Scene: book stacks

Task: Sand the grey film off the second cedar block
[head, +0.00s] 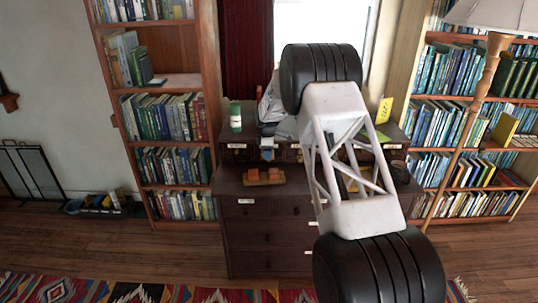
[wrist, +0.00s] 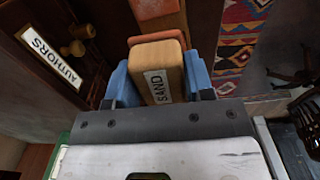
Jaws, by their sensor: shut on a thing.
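My gripper (wrist: 157,84) has its blue fingers on either side of a tan wooden block labelled SAND (wrist: 166,62), shut on it. Reddish cedar blocks (wrist: 157,9) show just beyond the sanding block in the wrist view, partly hidden by it. In the head view two reddish cedar blocks (head: 264,174) sit side by side on a small wooden tray on the dark cabinet. My gripper (head: 267,154) is small there, just behind the tray; the held block is hard to make out. I cannot tell whether the sanding block touches a cedar block. No grey film can be made out.
The dark cabinet (head: 262,207) has drawers, one labelled AUTHORS (wrist: 51,58) in the wrist view. A green-and-white container (head: 235,117) stands left of my gripper. Bookshelves flank the cabinet, and a floor lamp (head: 480,105) stands right. The cabinet top left of the tray looks clear.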

